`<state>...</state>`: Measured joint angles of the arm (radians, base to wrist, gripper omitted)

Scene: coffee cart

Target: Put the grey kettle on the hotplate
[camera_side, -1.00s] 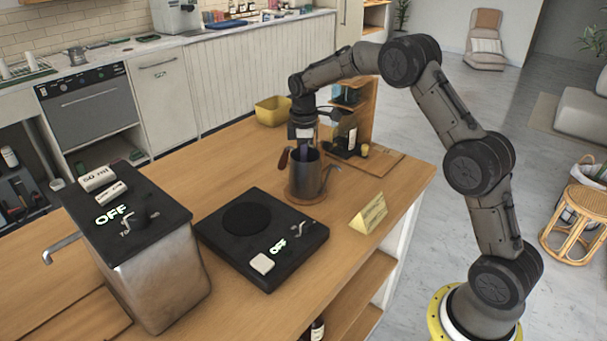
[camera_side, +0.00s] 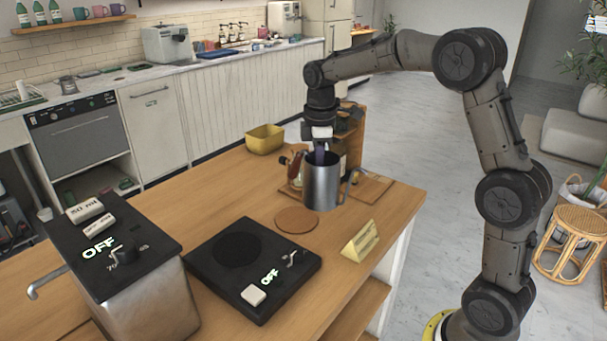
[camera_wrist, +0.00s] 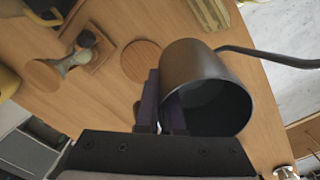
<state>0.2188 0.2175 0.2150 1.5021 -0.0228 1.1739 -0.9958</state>
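The grey kettle (camera_side: 322,186) is a metal cylinder with a thin spout on the right in the side view. My gripper (camera_side: 319,156) is shut on it at its upper edge and holds it upright above the counter. In the wrist view, the kettle (camera_wrist: 196,72) is beside the purple fingers of my gripper (camera_wrist: 162,112), its open top towards the camera. The exact grip point is partly hidden. The black hotplate (camera_side: 215,275) lies to the left of the kettle and nearer the side camera. It has a dark round plate, a white button and a lit "OFF".
A bare round wooden coaster (camera_side: 297,219) lies below and left of the kettle. A yellow sign (camera_side: 361,242) stands right of the hotplate. A metal boiler (camera_side: 125,262) with a tap stands left of it. A yellow bin (camera_side: 265,139) and a wooden rack (camera_side: 352,140) are behind.

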